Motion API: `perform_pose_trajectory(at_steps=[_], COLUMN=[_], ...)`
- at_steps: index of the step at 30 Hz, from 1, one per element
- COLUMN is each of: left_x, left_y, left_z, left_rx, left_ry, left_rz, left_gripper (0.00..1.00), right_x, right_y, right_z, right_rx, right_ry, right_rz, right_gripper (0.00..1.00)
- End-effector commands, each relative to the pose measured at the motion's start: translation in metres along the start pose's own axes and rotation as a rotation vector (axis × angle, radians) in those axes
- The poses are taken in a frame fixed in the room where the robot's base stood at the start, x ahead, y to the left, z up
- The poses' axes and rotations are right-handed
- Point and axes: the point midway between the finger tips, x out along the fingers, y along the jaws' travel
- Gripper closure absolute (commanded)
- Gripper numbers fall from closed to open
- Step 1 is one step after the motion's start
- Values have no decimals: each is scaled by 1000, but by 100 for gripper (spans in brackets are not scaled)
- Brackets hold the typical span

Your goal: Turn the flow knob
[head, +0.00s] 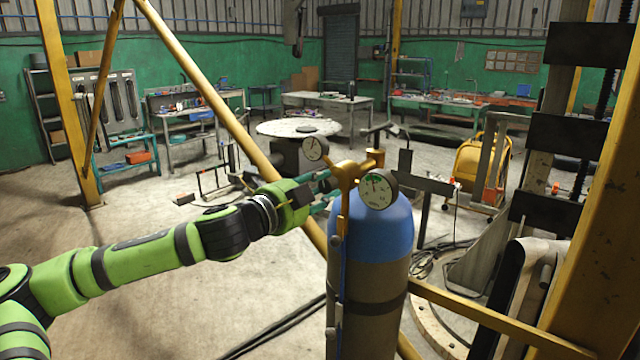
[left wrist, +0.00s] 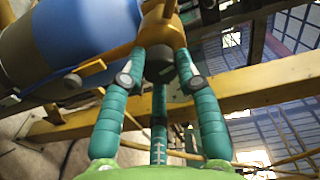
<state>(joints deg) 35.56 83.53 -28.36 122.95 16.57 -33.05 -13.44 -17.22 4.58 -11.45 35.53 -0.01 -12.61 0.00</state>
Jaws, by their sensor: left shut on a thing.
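A gas cylinder (head: 372,235) with a blue shoulder and grey-brown body stands upright right of centre. On top sits a yellow-brass regulator (head: 345,174) with two round gauges; the front gauge (head: 379,190) faces me. My left gripper (head: 328,181) reaches in from the left to the regulator's left side. In the left wrist view, its teal fingers (left wrist: 161,66) are closed around a dark knob (left wrist: 158,72) under the brass body (left wrist: 163,28). My right gripper is not in view.
A yellow rail (head: 480,316) passes low by the cylinder, and a slanted yellow post (head: 215,92) runs behind my left arm. A thick yellow column (head: 590,240) stands at right. A round table (head: 298,127) and workbenches stand farther back.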

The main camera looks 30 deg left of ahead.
Motion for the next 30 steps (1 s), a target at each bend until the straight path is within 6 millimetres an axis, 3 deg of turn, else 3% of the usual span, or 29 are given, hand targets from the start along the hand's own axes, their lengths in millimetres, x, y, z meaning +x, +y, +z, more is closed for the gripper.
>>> perform_pose_trajectory(at_steps=[18, 19, 20, 21, 30], left_x=[0, 0, 0, 0, 0], left_y=[-4, -4, -4, -3, -1], left_z=[0, 0, 0, 0, 0], left_rx=[45, 45, 45, 44, 43], left_ry=[-1, -1, -1, -1, -2], left_rz=[-8, -8, -8, -7, -2], left_gripper=[100, 60, 48, 44, 44], right_x=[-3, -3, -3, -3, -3], right_y=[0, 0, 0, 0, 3], right_z=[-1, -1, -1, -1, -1], right_rx=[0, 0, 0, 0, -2], right_ry=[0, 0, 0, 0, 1], right_rz=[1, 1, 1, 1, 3], right_gripper=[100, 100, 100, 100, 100])
